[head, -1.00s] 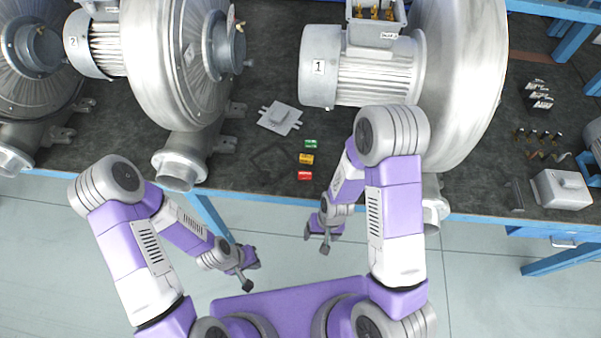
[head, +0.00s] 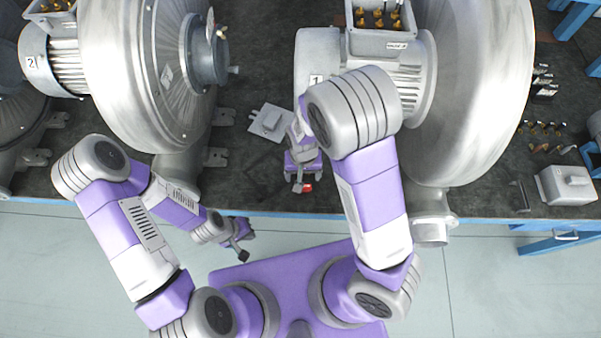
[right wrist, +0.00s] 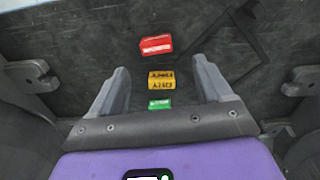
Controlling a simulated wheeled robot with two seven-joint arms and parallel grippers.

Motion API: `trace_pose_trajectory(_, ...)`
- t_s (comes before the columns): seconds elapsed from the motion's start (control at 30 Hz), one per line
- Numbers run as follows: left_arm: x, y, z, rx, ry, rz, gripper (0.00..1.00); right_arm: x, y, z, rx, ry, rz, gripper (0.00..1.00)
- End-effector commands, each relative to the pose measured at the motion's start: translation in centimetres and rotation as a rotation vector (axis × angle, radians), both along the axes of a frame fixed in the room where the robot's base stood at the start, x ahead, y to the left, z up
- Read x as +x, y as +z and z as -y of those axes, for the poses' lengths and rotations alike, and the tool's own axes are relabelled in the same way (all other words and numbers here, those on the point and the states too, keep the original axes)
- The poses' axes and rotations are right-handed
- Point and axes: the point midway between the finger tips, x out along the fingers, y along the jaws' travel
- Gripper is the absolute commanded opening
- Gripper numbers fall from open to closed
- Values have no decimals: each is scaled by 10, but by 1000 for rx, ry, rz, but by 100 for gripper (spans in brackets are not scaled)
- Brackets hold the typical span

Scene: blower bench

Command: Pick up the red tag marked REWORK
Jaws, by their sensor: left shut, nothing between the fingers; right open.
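The red tag (head: 308,188) lies on the dark bench top near its front edge, partly hidden by my right gripper (head: 308,181). In the right wrist view the red tag (right wrist: 156,44) lies flat beyond the fingertips; its lettering is too small to read. My right gripper (right wrist: 160,68) is open and empty, above the row of tags. A yellow tag (right wrist: 161,81) shows between its fingers, with a green tag (right wrist: 159,104) closer to the palm. In the head view the yellow and green tags are hidden under my right arm. My left gripper (head: 246,244) is shut and empty, in front of the bench.
A large blower (head: 465,90) stands right of the tags, another (head: 145,75) to the left. A dark, thin frame (right wrist: 240,45) lies near the red tag. Small parts and a grey box (head: 567,186) sit at far right.

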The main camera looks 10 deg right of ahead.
Motion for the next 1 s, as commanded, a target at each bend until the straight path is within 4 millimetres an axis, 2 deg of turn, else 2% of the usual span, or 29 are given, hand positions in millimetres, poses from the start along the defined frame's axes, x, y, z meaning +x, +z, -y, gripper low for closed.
trace_pose_trajectory(0.1, 0, -6, 0, 0, 0, -1, 0, -1, -15, 0, -1, 0, -4, 79)
trace_pose_trajectory(0.33, -1, -13, 0, 0, 1, -1, 0, -2, -36, 2, -1, 0, -3, 79)
trace_pose_trajectory(0.53, 0, -23, 0, 0, 1, 0, 0, -4, -68, 3, -1, -1, -4, 79)
trace_pose_trajectory(0.8, 0, -23, 0, 0, 0, 0, 0, -3, -72, 3, 0, 1, 0, 79)
trace_pose_trajectory(0.83, 0, -23, 0, 0, 0, 0, 0, -3, -72, 3, 0, 1, 0, 77)
trace_pose_trajectory(1.0, 0, -23, 0, 0, 0, 0, 0, -3, -72, 3, 0, 1, 0, 51)
